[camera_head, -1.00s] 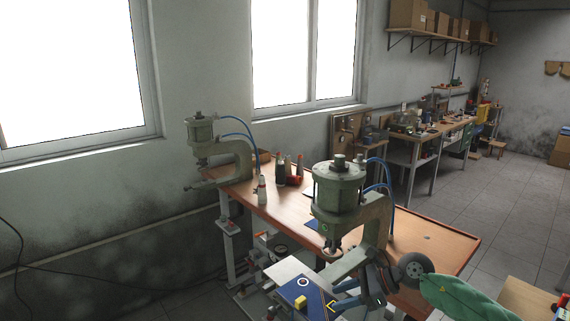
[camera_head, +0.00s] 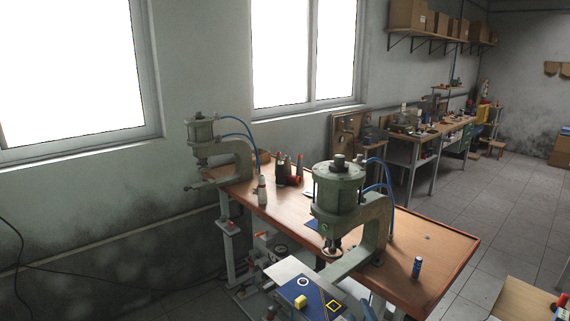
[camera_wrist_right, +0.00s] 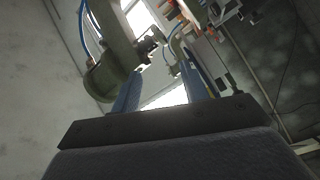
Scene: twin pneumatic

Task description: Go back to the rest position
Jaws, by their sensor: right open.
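My right gripper shows in the right wrist view (camera_wrist_right: 162,68), with its two blue fingers spread apart and nothing between them. In the head view at most a small bluish tip shows at the bottom edge, right of the blue board; the rest of the right arm is out of the picture. My left gripper is not in view. The near green pneumatic press (camera_head: 338,188) stands on the wooden bench (camera_head: 440,240). The far green press (camera_head: 202,135) stands at the bench's left end.
A blue board (camera_head: 312,296) holds a yellow cube (camera_head: 300,301), a white ring (camera_head: 303,282) and a yellow-outlined square (camera_head: 333,305). A blue can (camera_head: 417,267) stands on the bench's right part. Bottles (camera_head: 262,190) stand between the presses. The tiled floor (camera_head: 480,210) at right is open.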

